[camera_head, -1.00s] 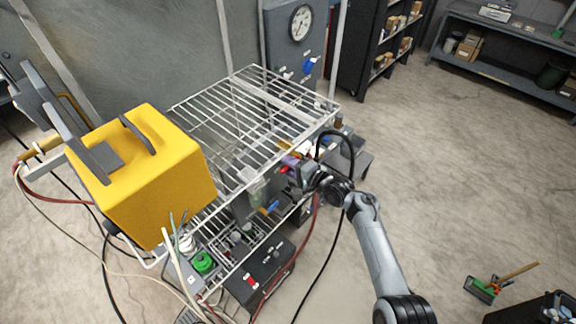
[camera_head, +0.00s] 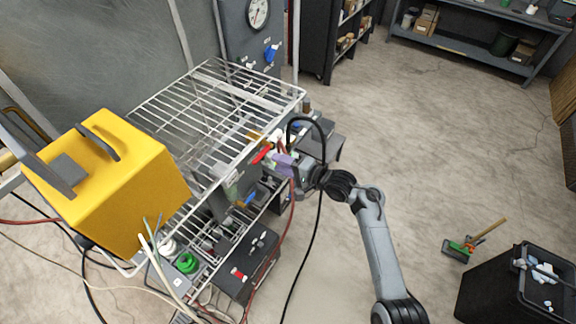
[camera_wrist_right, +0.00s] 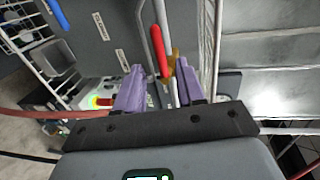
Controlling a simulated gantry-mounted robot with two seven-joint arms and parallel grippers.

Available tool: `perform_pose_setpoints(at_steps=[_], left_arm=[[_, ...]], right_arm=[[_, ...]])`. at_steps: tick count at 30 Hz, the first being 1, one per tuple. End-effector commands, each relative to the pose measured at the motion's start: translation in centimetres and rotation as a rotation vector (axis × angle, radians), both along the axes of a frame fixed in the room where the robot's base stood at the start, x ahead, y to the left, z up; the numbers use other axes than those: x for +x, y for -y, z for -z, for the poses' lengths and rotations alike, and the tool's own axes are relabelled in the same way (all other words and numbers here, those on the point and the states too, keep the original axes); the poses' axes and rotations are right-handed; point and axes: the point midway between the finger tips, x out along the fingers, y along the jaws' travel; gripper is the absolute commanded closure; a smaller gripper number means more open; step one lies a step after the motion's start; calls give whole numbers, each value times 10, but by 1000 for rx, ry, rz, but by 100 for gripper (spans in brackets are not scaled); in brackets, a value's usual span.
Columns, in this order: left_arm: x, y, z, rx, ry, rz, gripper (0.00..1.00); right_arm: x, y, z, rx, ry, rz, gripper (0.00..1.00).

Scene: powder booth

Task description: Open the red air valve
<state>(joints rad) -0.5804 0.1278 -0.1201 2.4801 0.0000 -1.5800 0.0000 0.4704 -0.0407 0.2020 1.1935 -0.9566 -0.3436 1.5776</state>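The red air valve handle (camera_head: 263,153) shows at the front right edge of the wire rack, beside my right gripper's purple fingers. In the right wrist view the red lever (camera_wrist_right: 160,50) lies just ahead of the gap between the fingertips, with a brassy yellow piece (camera_wrist_right: 174,58) beside it. My right gripper (camera_wrist_right: 158,75) is open, its two purple fingers apart with nothing clasped. In the head view the gripper (camera_head: 278,162) is small and partly hidden by its own wrist. I cannot tell whether a finger touches the lever. My left gripper is not in view.
A yellow box (camera_head: 115,185) stands on the left of the wire rack (camera_head: 215,100). A blue handle (camera_head: 250,199) sits below the red one. A black hose (camera_head: 320,123) loops above my wrist, and a red hose hangs nearby. The floor to the right is mostly clear.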

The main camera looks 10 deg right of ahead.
Motion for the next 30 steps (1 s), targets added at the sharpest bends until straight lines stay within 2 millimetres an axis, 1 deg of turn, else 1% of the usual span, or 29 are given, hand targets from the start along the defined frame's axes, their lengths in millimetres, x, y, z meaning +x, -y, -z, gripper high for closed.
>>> perform_pose_setpoints(at_steps=[1,6,23,26,29,30], left_arm=[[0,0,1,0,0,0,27],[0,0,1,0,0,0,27],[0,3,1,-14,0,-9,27],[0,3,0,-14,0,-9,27],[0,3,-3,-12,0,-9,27],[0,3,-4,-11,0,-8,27]], right_arm=[[-4,5,0,-2,0,2,62],[-12,13,-3,0,0,2,62],[-15,15,-3,0,-3,0,62],[-22,15,9,-1,-22,1,62],[-37,17,35,-3,-68,1,62],[-47,17,50,-7,-94,0,62]])
